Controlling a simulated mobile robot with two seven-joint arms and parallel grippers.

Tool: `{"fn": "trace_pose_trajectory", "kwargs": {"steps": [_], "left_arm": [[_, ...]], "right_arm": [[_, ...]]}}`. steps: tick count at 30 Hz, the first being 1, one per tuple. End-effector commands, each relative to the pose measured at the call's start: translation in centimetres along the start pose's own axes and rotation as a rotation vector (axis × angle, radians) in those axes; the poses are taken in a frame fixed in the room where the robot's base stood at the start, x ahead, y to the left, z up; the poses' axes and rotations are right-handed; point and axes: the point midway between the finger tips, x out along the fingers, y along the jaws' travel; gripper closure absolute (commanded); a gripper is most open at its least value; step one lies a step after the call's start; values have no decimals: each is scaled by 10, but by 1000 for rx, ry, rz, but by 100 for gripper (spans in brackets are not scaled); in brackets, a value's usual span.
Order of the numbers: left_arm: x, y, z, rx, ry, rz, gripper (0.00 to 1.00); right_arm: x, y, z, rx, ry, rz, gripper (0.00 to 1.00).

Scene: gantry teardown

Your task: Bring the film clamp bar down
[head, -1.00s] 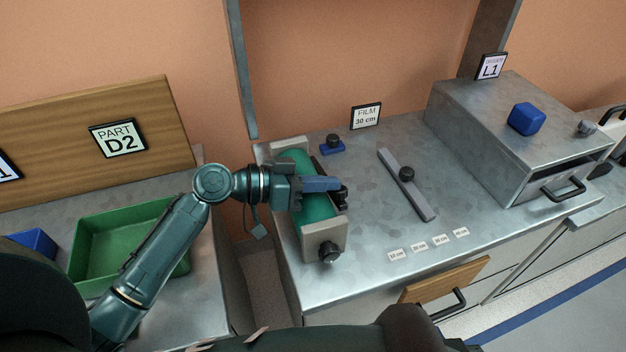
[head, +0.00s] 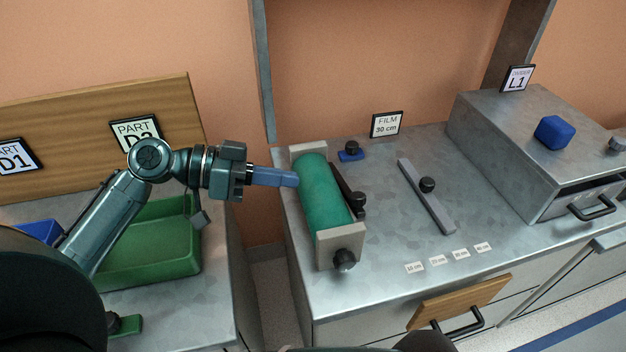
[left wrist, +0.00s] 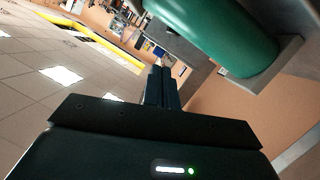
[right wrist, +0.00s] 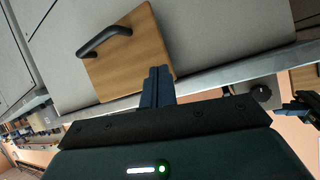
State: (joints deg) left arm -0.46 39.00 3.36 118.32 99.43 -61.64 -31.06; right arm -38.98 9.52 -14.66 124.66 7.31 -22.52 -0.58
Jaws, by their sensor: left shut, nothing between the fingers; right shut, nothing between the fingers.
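A green film roll (head: 326,196) lies between two pale end blocks on the metal bench; it also shows in the left wrist view (left wrist: 222,35). A dark bar (head: 344,184) with a black knob runs along its right side. A grey flat bar (head: 426,197) with a black knob lies on the bench further right. I cannot tell for sure which is the clamp bar. My left gripper (head: 296,179) is shut and empty, its tips at the roll's left side in the head view. My right gripper (right wrist: 157,72) shows only in its wrist view, shut and empty, by a wooden drawer front.
A "FILM 30 cm" sign (head: 386,125) and a small blue piece with a black knob (head: 350,151) stand behind. A metal box (head: 535,130) bears a blue block. The wooden drawer front (head: 460,302) juts out below the bench. A green bin (head: 150,255) is at left.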

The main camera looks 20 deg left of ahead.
Motion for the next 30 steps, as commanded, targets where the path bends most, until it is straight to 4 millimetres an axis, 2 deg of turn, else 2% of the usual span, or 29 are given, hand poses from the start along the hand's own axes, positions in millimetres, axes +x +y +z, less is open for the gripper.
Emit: {"fn": "trace_pose_trajectory", "kwargs": {"steps": [1, 3, 7, 15, 19, 23, 26, 30], "left_arm": [[7, 4, -16, 25, -34, 19, 100], [17, 9, -32, 43, -100, 43, 100], [28, 15, -54, 67, -241, 41, 100], [22, 6, -81, 72, -443, -75, 100], [18, 3, -84, 66, -478, -108, 100], [24, 2, -81, 61, -485, -113, 100], [36, 1, -75, 62, -483, -110, 100], [62, -2, -62, 62, -483, -107, 100]], "right_arm": [[-2, 0, -2, -2, 0, 1, 100], [-2, 0, -4, -6, -1, 3, 100], [-4, 0, -7, -12, -2, 5, 100], [-5, 0, -5, -25, -14, 9, 100], [-6, 0, -5, -30, -16, 9, 100], [-6, 0, -4, -31, -16, 8, 100], [-6, 0, -4, -31, -17, 8, 100], [-5, 0, -4, -31, -17, 7, 100]]}}
